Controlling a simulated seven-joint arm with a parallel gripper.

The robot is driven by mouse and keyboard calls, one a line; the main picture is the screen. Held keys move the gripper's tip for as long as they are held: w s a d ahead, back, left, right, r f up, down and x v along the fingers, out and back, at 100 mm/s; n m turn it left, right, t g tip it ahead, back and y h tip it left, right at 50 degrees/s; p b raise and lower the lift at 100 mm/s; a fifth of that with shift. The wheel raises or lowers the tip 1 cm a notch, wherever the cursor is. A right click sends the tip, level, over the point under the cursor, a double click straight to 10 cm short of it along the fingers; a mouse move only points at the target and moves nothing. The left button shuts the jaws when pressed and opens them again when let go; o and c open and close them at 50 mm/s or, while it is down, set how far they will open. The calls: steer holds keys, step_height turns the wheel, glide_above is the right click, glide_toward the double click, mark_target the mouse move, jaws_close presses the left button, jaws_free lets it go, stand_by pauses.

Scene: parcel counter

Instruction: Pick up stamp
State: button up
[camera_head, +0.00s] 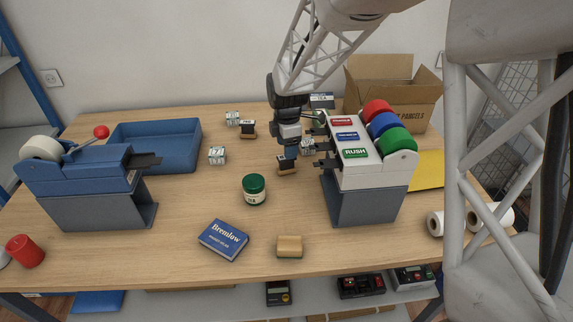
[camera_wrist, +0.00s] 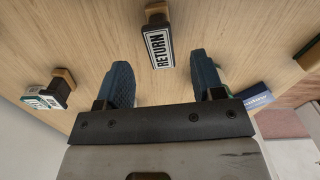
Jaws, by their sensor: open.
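A stamp with a wooden base stands on the counter under my gripper in the head view (camera_head: 287,168). In the wrist view a stamp with a black body and a white RETURN label (camera_wrist: 158,46) lies in line with the gap between my fingers, just beyond the fingertips. My gripper (camera_head: 288,152) is open and points down; its two blue fingers (camera_wrist: 161,72) are apart and hold nothing. Another black stamp on a wooden base (camera_head: 248,130) stands further back to the left. A stamp with a wooden base (camera_wrist: 58,90) also shows at the left of the wrist view.
The label dispenser with coloured rolls (camera_head: 362,178) stands close to my gripper's right. A green-lidded jar (camera_head: 254,190), a blue Bremlow box (camera_head: 223,240) and a wooden block (camera_head: 290,247) are nearer the front. A blue tray (camera_head: 185,160) and tape dispenser (camera_head: 92,205) stand left.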

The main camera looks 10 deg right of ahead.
mark_target(287, 168)
steer(key=shift+f, duration=0.1)
steer(key=shift+f, duration=1.2)
steer(key=shift+f, duration=0.1)
steer(key=shift+a+f, duration=0.1)
steer(key=shift+f, duration=2.4)
steer(key=shift+c, duration=0.4)
steer(key=c, duration=0.9)
